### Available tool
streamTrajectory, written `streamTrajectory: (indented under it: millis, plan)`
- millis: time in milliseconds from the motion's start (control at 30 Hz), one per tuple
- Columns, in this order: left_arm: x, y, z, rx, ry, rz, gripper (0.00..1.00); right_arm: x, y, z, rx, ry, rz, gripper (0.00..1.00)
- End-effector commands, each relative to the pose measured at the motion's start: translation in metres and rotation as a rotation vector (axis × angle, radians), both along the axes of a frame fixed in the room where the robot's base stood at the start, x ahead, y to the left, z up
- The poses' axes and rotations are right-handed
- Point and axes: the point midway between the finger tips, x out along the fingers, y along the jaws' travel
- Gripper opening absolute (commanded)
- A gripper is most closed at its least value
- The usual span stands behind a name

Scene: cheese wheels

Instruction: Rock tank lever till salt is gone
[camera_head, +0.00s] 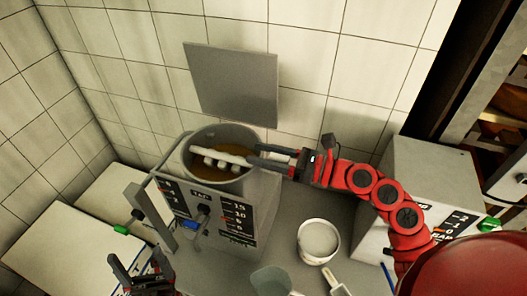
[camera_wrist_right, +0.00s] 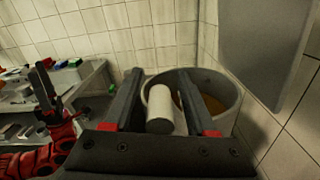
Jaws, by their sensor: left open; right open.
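The grey tank (camera_head: 262,205) has a round open vat (camera_head: 222,132) with brown liquid (camera_head: 232,172) inside. A pale bar with stubby pegs (camera_head: 222,156), which looks like the lever, lies across the vat's mouth. My right gripper (camera_head: 255,155) is open at the vat's right rim, by the bar's right end. In the right wrist view a pale cylinder end (camera_wrist_right: 161,112) shows between its two fingers; I cannot tell whether they touch it. My left gripper (camera_head: 140,272) is open and empty, low in front of the tank. I cannot make out salt in the liquid.
A white round pan (camera_head: 318,238) with a handle and a grey-green jug (camera_head: 272,281) stand on the counter in front. Another grey tank unit (camera_head: 425,180) stands at right. A grey panel (camera_head: 232,85) is on the tiled wall. White blocks (camera_head: 60,238) are at left.

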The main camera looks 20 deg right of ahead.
Motion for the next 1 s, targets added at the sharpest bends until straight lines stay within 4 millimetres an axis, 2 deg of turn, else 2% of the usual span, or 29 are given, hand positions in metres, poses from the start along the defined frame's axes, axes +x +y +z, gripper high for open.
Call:
streamTrajectory:
  millis: [67,100,400,1000]
  plan:
    - [0.0000,0.0000,-0.0002,0.000,0.000,0.000,0.85,-0.0001,-0.0001,0.0000,0.000,0.000,0.000,0.57]
    - [0.0000,0.0000,-0.0001,0.000,0.000,0.000,0.85,0.0000,-0.0002,0.0000,0.000,0.000,0.000,0.53]
    - [0.0000,0.0000,-0.0001,0.000,0.000,0.000,0.85,-0.0004,0.0001,0.0001,0.000,0.000,0.002,0.00]
    - [0.0000,0.0000,-0.0003,0.000,0.000,0.000,0.85,-0.0011,0.0009,-0.0003,0.000,0.001,0.004,0.00]
